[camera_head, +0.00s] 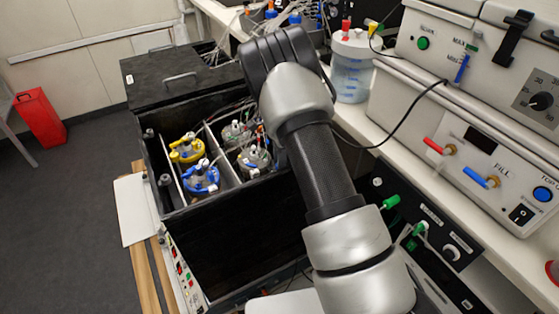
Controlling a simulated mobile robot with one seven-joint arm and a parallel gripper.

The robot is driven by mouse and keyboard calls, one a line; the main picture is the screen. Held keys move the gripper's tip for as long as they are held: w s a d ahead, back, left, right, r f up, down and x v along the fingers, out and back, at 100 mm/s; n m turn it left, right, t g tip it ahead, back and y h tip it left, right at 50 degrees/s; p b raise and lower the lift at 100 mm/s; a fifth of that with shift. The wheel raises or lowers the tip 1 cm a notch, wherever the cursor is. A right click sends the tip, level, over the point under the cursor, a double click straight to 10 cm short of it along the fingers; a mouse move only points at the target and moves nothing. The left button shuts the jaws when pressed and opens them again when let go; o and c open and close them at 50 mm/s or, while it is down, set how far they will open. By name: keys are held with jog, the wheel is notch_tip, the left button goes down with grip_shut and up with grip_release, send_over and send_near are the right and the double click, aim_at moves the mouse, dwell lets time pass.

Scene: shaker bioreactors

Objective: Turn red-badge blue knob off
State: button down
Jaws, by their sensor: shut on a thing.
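I cannot make out a red badge on any blue part in view. Blue parts that show are a blue-capped vessel (201,178) in the black open box (235,245), a blue tap handle (475,177) on the right-hand machine, a round blue button (542,193) beside it, and a thin blue tap (462,68) higher up. My arm rises through the middle of the view and bends at the top. My gripper is not visible, and what it holds is hidden.
The box also holds a yellow-capped vessel (187,148) and grey-capped vessels (254,160) with tubes. A clear jug (352,68) stands on the white bench behind my arm. A black cable hangs before the machines. Open floor lies left, with a red bin (40,117).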

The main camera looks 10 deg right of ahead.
dwell(0.4)
jog(key=c, duration=1.5)
grip_release()
notch_tip(320, 180, up, 18)
jog(key=shift+f+p, duration=0.25)
jog(key=shift+p, duration=0.8)
